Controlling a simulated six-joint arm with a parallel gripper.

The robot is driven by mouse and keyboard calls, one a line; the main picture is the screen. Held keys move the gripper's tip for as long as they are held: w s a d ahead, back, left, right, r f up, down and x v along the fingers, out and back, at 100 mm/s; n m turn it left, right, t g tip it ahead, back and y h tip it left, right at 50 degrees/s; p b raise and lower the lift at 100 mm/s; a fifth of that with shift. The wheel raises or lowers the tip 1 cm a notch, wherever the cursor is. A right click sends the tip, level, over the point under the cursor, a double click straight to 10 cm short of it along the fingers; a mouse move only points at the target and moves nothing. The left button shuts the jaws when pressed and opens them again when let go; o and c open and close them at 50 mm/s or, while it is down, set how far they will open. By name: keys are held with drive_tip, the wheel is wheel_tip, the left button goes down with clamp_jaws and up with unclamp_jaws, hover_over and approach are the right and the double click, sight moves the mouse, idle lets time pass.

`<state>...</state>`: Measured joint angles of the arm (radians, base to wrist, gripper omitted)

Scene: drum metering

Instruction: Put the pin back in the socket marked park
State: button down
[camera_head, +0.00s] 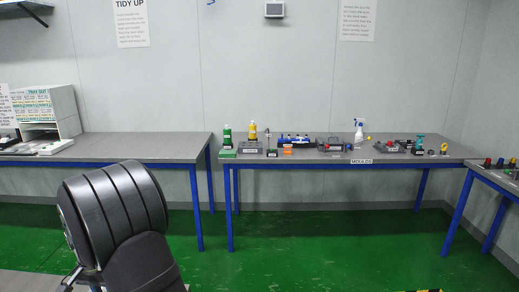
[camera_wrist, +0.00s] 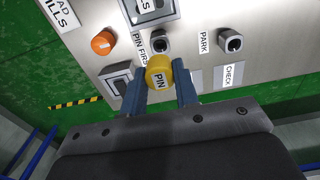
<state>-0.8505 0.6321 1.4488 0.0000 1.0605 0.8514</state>
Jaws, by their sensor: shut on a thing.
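In the wrist view my gripper (camera_wrist: 161,88) is shut on the yellow pin (camera_wrist: 158,68), with one dark blue finger on each side of it. The pin's round cap faces the camera and reads PIN. Its far end is hidden, so I cannot tell whether it touches the panel (camera_wrist: 268,45). The socket beside the PARK label (camera_wrist: 203,42) is a dark round hole in a grey collar (camera_wrist: 230,40), apart from the pin, up and to the right. A similar socket (camera_wrist: 160,42) beside the PIN FIRST label (camera_wrist: 139,46) lies just above the pin. Both holes look empty.
An orange knob (camera_wrist: 103,43) is left of the pin, and a dark switch (camera_wrist: 117,80) sits close to the left finger. A CHECK label (camera_wrist: 228,76) is at right. In the head view, a bench (camera_head: 300,160) with several small items stands against the wall.

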drive_tip(key=shift+r, duration=0.1)
drive_tip(key=shift+r, duration=1.95)
drive_tip(key=shift+w+d, duration=0.3)
drive_tip(key=shift+w, duration=0.05)
drive_tip(key=w+d+f+m, duration=0.1)
drive_tip(key=w+d, duration=0.5)
drive_tip(key=d, duration=0.5)
drive_tip(key=w+d+f+m, duration=0.1)
drive_tip(key=w+d, duration=0.5)
drive_tip(key=d, duration=0.6)
drive_tip(key=w+d+f+m, duration=0.1)
drive_tip(key=w+d, duration=0.5)
drive_tip(key=d, duration=0.5)
drive_tip(key=s+d+f+n, duration=0.1)
drive_tip(key=s+d+f, duration=0.2)
drive_tip(key=f, duration=0.5)
drive_tip(key=s+d+f+n, duration=0.2)
drive_tip(key=s+d+f, duration=0.1)
drive_tip(key=f, duration=0.5)
drive_tip(key=shift+s+d, duration=0.4)
drive_tip(key=shift+d, duration=0.3)
